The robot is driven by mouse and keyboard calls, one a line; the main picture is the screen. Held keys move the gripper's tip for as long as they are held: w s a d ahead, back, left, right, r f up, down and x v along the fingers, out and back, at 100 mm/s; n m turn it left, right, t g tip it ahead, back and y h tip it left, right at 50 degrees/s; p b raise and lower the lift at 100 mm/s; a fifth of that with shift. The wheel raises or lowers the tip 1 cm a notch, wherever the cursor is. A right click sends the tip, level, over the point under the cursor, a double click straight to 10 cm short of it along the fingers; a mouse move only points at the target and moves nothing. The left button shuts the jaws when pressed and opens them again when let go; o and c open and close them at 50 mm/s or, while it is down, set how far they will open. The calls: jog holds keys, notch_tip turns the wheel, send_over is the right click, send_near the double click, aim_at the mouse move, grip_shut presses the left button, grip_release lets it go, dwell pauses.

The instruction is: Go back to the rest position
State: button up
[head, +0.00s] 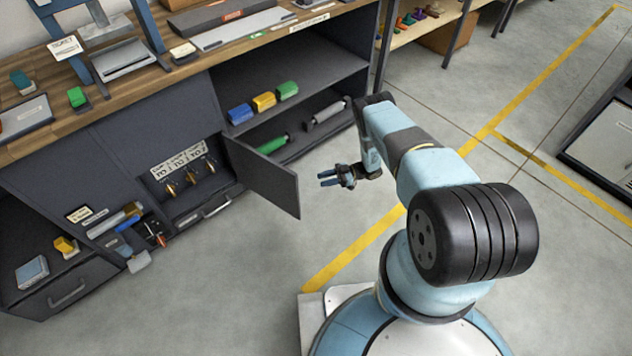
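My gripper (330,178) is at the end of my bent light-blue and black arm, in the middle of the head view. Its two fingers point left and stand apart, with nothing seen between them. It hangs in the air in front of the dark cabinet, just right of an open cabinet door (262,178). The gripper looks apart from the door, though the exact distance is hard to tell.
Blue, yellow and green ink units (264,102) stand on the upper shelf; a green cylinder (272,144) and a grey one (325,114) lie below. Open compartments and a drawer (68,290) are at left. A wooden worktop (130,88) runs above. The floor (230,300) in front is clear.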

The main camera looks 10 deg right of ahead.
jog(key=shift+d, duration=0.45)
jog(key=shift+w, duration=0.1)
